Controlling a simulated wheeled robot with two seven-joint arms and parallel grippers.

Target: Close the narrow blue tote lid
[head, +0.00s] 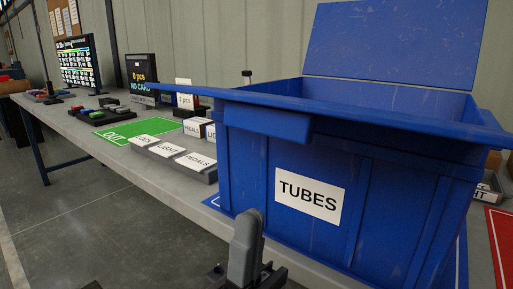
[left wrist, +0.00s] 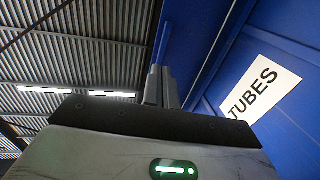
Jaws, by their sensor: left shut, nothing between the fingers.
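A blue tote (head: 400,185) labelled TUBES stands on the workbench. A blue lid panel (head: 395,45) stands raised at its back, and the tote's top is open. A flat blue edge (head: 350,109) runs along the front top and sticks out left past the body; I cannot tell whether it is rim or flap. My left gripper (head: 246,228) is below and in front of the tote's left part, fingers pointing up. In the left wrist view its fingers (left wrist: 160,82) are together and empty, with the blue tote wall (left wrist: 222,60) beside them. Contact is unclear. My right gripper is not in view.
Small labelled bins (head: 172,152) and a green OUT mat (head: 140,130) lie left of the tote on the workbench (head: 85,130). A monitor (head: 78,62) stands farther left. A red mat (head: 500,235) is at the right. The floor at front left is clear.

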